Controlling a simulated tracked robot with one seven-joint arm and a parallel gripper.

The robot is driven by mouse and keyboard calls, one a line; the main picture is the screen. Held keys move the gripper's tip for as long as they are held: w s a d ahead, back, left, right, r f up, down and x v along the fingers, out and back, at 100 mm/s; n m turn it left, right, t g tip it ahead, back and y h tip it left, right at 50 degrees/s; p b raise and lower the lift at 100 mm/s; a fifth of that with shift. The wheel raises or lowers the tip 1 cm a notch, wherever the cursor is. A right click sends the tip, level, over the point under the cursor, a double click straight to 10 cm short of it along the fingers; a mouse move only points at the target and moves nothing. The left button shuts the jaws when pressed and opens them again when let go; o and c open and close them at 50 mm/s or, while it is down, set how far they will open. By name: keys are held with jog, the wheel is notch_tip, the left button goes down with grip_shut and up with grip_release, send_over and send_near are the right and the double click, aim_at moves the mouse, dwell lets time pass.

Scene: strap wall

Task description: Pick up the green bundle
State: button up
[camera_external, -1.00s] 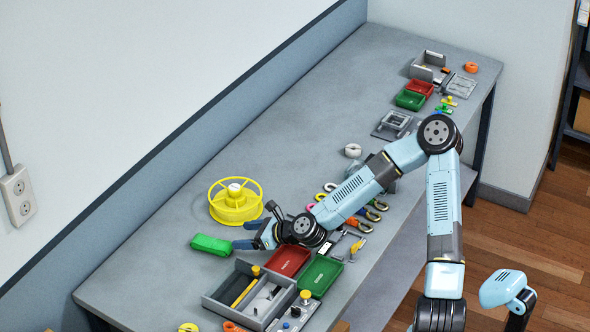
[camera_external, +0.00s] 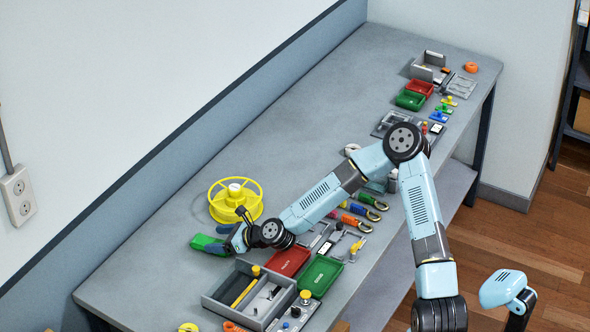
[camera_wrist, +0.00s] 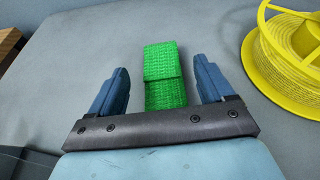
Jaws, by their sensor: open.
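The green bundle (camera_external: 207,243) is a folded strap with a woven surface, lying on the grey bench top. In the wrist view the green bundle (camera_wrist: 164,76) lies between the two blue fingers, with a gap on each side. My gripper (camera_external: 218,238) is open, with its fingers around the near end of the bundle in the outside view. In the wrist view my gripper (camera_wrist: 161,88) shows no finger touching the bundle. The bundle's near end is hidden behind the gripper's dark crossbar.
A yellow spool (camera_external: 236,201) stands just behind and right of the gripper. A grey divided box (camera_external: 248,292), a red tray (camera_external: 287,261) and a green tray (camera_external: 320,276) lie in front. Carabiners (camera_external: 366,208) are to the right. Bench to the left of the bundle is clear.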

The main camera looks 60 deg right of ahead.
aim_at(205, 240)
jog(key=shift+x, duration=1.8)
jog(key=shift+c, duration=0.2)
jog(key=c, duration=1)
